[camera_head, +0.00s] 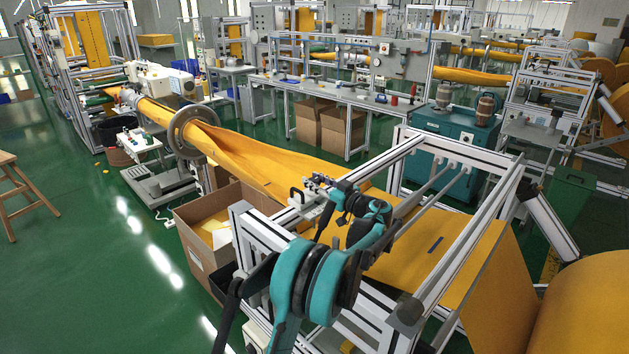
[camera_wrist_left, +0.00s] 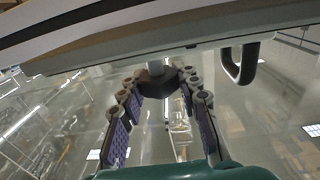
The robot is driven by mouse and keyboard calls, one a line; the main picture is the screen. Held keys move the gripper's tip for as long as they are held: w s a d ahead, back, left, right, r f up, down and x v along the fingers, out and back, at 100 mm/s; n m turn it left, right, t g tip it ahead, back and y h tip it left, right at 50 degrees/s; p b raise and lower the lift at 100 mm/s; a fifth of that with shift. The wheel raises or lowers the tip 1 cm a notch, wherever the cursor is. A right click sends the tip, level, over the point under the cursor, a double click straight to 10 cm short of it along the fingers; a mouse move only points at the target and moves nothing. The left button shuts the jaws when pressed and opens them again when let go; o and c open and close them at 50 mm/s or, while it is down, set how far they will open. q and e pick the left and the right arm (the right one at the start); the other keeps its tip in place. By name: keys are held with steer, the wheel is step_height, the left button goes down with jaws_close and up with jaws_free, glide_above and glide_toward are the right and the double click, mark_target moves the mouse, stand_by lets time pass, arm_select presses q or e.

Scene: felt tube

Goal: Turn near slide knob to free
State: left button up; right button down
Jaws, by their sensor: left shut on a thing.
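The near slide knob (camera_wrist_left: 157,86) is a dark round knob on a short grey stem, under the edge of a pale rail. It shows between the fingers of my left gripper (camera_wrist_left: 160,78) in the left wrist view. The fingers are closed around the knob, one on each side. In the head view my left gripper (camera_head: 320,186) is at the left end of the metal frame, above the orange felt; there the knob is hidden or too small to make out. My right gripper is not in view.
A black loop handle (camera_wrist_left: 241,64) sits beside the knob, clear of the fingers. Orange felt (camera_head: 262,165) runs from a large ring (camera_head: 193,133) into the aluminium frame (camera_head: 468,240). A cardboard box (camera_head: 200,225) stands below on the left. Green floor is open at left.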

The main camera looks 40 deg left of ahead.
mark_target(314, 179)
arm_select(q)
steer(key=n+g+p, duration=0.1)
steer(key=n+g, duration=0.1)
steer(key=g, duration=0.1)
steer(key=n+g+p, duration=0.1)
steer(key=n+g, duration=0.1)
steer(key=g, duration=0.1)
steer(key=shift+w+r, duration=0.1)
steer(key=shift+r, duration=0.05)
steer(key=shift+n+g+h+p, duration=0.7)
steer(key=shift+n+g+p, duration=0.6)
steer(key=shift+g, duration=0.8)
steer(key=o, duration=1.2)
step_height(314, 179, up, 10)
steer(key=shift+f, duration=0.15)
